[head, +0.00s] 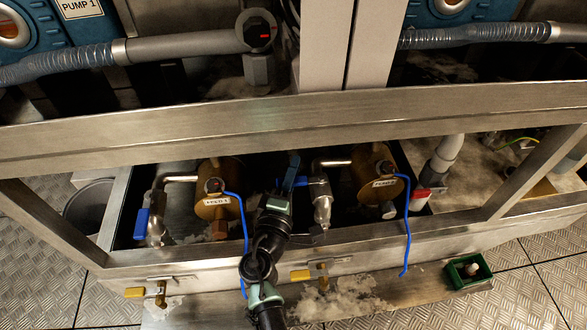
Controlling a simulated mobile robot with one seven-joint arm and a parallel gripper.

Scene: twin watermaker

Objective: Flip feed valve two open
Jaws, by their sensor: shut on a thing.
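The right-hand feed valve (321,200) is a silver metal fitting on a pipe beside the right brass-coloured housing (372,178). Its blue lever handle (294,168) stands on its left side, partly hidden by my gripper. My gripper (289,184) reaches up from the bottom of the head view and is shut on this blue handle. The fingertips are dark and small against the shadow, so the exact grip is hard to see. A similar left valve (157,215) has its blue handle (141,223) hanging down, beside the left brass-coloured housing (216,190).
A metal frame beam (200,138) crosses above my gripper, and a lower rail (200,268) runs below. Yellow-handled taps (158,293) (322,272) stick out below. Blue cables (407,230) hang nearby. A green box (467,270) sits at the right.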

